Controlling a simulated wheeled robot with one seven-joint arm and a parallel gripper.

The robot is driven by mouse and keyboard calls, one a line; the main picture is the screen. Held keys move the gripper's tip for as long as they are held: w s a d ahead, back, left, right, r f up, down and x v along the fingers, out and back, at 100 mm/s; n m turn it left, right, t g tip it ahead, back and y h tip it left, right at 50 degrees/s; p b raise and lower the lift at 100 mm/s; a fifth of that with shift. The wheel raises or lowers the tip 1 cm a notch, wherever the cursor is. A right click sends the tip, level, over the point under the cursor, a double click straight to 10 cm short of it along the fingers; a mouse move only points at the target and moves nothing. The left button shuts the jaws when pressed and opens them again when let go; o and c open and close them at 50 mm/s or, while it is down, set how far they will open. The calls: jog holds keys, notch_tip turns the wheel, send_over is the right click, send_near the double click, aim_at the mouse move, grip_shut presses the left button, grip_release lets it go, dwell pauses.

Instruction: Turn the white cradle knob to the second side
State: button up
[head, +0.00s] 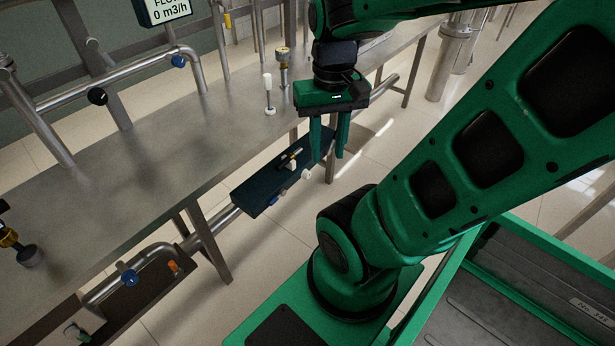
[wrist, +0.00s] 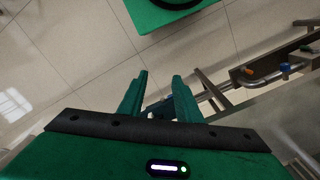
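A dark box-like cradle (head: 262,192) sits beside the steel table's edge, below its top. A small white knob (head: 306,174) shows on its near right side. Another small pale-tipped part stands on top of the cradle, too small to make out. My gripper (head: 329,157) points down above and to the right of the white knob, apart from it in the picture. Its two green fingers are spread with nothing between them. In the wrist view the gripper (wrist: 160,82) is also open; a small white spot shows low between the fingers, and I cannot tell what it is.
The steel table (head: 150,150) fills the left, with a white-topped post (head: 268,95) and a brass-coloured fitting (head: 282,68) near the gripper. Pipes with a blue knob (head: 129,274) run below the table. A table leg (head: 331,165) stands behind the gripper.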

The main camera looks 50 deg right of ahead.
jog(key=o, duration=0.4)
jog(key=shift+s+r, duration=0.1)
jog(key=shift+s, duration=0.15)
jog(key=w+d+f+n+t+y, duration=0.1)
jog(key=w+d+f+n+y, duration=0.15)
jog(key=w+d+f, duration=0.55)
jog(key=w+d+f+n+t+y, duration=0.1)
jog(key=w+d+f+n, duration=0.35)
jog(key=w+f, duration=0.5)
jog(key=m+t+h, duration=0.1)
jog(key=t, duration=1.1)
send_near(309, 176)
jog(key=x, duration=0.8)
jog(key=shift+w+f, duration=0.15)
jog(key=shift+w, duration=0.2)
jog(key=shift+c, duration=0.2)
